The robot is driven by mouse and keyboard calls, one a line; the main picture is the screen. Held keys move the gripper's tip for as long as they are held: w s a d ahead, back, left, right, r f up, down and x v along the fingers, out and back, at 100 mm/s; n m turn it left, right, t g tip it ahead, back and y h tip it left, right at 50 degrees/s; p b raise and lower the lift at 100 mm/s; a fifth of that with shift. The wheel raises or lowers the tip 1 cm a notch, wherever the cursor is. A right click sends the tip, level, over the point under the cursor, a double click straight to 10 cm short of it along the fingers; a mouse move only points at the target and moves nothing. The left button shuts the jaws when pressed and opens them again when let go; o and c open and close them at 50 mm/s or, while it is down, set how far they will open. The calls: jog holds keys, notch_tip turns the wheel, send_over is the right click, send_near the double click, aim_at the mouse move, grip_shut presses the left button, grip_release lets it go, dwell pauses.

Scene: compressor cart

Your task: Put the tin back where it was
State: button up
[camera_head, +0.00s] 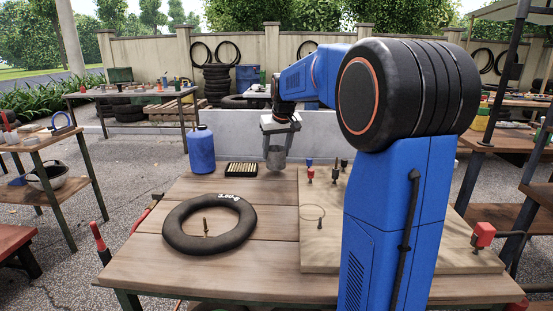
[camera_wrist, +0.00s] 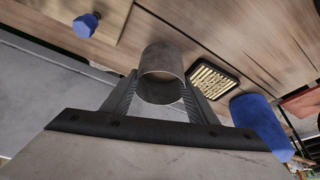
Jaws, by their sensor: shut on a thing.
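The tin (camera_head: 275,159) is a plain grey metal cylinder at the back edge of the wooden table, in the head view. My gripper (camera_head: 277,147) points down from above with its fingers closed on the tin's sides. In the wrist view the tin (camera_wrist: 161,62) sits between the two fingers of my gripper (camera_wrist: 160,88), its round end facing the camera. I cannot tell whether its bottom touches the table or hangs just above it. A thin ring outline (camera_head: 312,212) shows on the pale board (camera_head: 320,255) to the front right.
A black tray of brass pieces (camera_head: 241,169) and a blue bottle (camera_head: 201,150) stand left of the tin. A black inner tube (camera_head: 178,227) lies on the table (camera_head: 150,268) around a small upright valve. Small red, blue and black-topped pieces (camera_head: 310,172) stand on the board's back.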

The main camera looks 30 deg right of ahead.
aim_at(276, 158)
jog(key=shift+f, duration=1.35)
jog(key=o, duration=1.1)
jog(key=shift+f, duration=0.15)
jog(key=v, duration=1.2)
